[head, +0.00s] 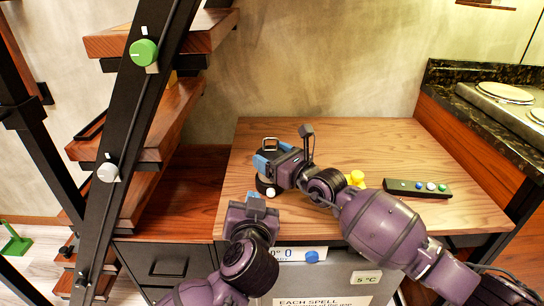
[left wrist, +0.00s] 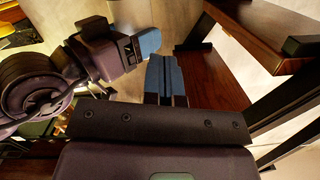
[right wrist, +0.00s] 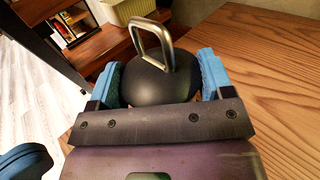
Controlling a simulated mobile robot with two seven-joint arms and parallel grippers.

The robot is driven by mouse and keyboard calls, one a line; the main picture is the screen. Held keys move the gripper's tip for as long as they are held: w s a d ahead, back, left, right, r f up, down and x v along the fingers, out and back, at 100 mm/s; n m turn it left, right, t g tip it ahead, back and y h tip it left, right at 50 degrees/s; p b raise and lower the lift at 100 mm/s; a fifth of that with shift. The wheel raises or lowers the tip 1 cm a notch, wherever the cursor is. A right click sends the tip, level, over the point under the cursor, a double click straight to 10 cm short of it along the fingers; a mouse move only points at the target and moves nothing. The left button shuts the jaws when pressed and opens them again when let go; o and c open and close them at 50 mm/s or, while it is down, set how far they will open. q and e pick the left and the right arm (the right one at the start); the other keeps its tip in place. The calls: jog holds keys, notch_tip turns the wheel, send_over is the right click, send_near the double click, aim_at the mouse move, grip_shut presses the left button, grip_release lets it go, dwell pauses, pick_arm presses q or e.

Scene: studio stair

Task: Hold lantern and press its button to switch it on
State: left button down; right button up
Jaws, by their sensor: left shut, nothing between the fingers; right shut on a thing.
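The lantern has a black domed top and a metal loop handle (head: 270,140). It stands upright at the left front of the wooden table; whether it touches the table is unclear. In the right wrist view the lantern's dome (right wrist: 160,82) sits between the blue fingers of my right gripper (right wrist: 161,76), which is shut on it. A small pale round button (head: 270,192) shows low on the lantern's front in the head view. My left gripper (head: 254,195) is shut and empty, just in front of and below the lantern, apart from the button. Its closed blue fingers (left wrist: 165,80) show in the left wrist view.
The wooden table (head: 400,145) holds a dark control box (head: 417,188) with coloured buttons and a yellow object (head: 355,178) behind my right arm. A stair frame with a green knob (head: 143,52) stands left. A counter with hotplates (head: 505,93) is at right.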

aim_at(271, 193)
pick_arm(q)
notch_tip(271, 193, up, 9)
jog(key=s+d+m+t+h, duration=0.1)
jog(key=m+t+h, duration=0.3)
jog(key=m+t, duration=0.15)
jog(key=s+d+r+m+g+h, duration=0.2)
jog(key=s+d+m+g+h, duration=0.4)
jog(key=m+h, duration=0.85)
jog(key=d+f+m+g+y, duration=0.3)
jog(key=f+m+g, duration=0.3)
jog(key=f, duration=0.3)
jog(key=w+a+f+n+y, duration=0.1)
jog(key=a+f+y, duration=0.1)
jog(key=w+a+f+n+y, duration=0.1)
jog(key=a+f+n+y, duration=0.1)
jog(key=f+y, duration=0.1)
jog(key=w+a+f+n+y, duration=0.1)
jog(key=f+y, duration=0.2)
jog(key=shift+a+n, duration=0.3)
jog(key=shift+a, duration=0.1)
jog(key=shift+n+g, duration=0.25)
jog(key=shift+n, duration=0.05)
jog(key=shift+w, duration=4.3)
jog(key=shift+w, duration=0.15)
jog(key=shift+w, duration=0.3)
